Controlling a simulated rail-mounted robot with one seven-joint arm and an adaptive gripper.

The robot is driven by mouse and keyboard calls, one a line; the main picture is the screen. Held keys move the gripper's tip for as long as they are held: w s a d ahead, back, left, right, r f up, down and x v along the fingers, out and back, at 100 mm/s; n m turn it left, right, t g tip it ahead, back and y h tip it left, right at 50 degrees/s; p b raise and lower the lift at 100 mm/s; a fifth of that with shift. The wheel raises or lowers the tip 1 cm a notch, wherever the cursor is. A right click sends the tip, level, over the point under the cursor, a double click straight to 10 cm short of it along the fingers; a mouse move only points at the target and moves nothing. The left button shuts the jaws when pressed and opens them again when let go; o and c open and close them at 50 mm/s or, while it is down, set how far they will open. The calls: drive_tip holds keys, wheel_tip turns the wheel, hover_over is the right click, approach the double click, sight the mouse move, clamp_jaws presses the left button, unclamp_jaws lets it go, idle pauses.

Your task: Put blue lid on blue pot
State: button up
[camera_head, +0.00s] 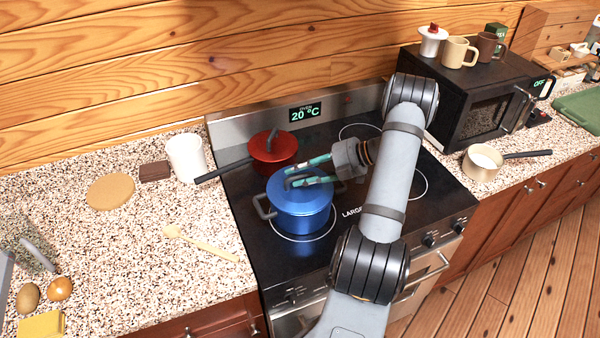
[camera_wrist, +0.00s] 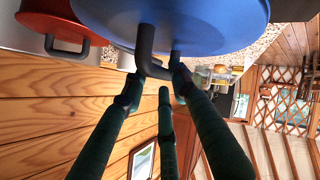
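The blue pot (camera_head: 303,216) stands on the front left burner of the black stove. The blue lid (camera_head: 302,185) lies over its top, near rim height; I cannot tell if it is fully seated. In the wrist view the lid (camera_wrist: 205,22) fills the top, with its dark bar handle (camera_wrist: 146,42) pointing towards the fingers. My gripper (camera_head: 290,178) reaches in from the right, with its green fingers closed in around the handle. In the wrist view the fingertips (camera_wrist: 156,78) meet the handle. The pot's body is hidden there.
A red pot (camera_head: 273,150) stands close behind the blue pot, its long handle pointing left. A white cup (camera_head: 186,157) and a wooden spoon (camera_head: 200,242) are on the left counter. A microwave (camera_head: 470,92) and a small saucepan (camera_head: 482,168) are on the right.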

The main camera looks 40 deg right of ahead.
drive_tip(key=shift+o, duration=1.1)
drive_tip(key=shift+r, duration=0.1)
drive_tip(key=shift+r, duration=0.25)
drive_tip(key=b+v, duration=0.2)
drive_tip(key=v, duration=1)
drive_tip(key=shift+r, duration=0.35)
drive_tip(key=shift+a, duration=0.1)
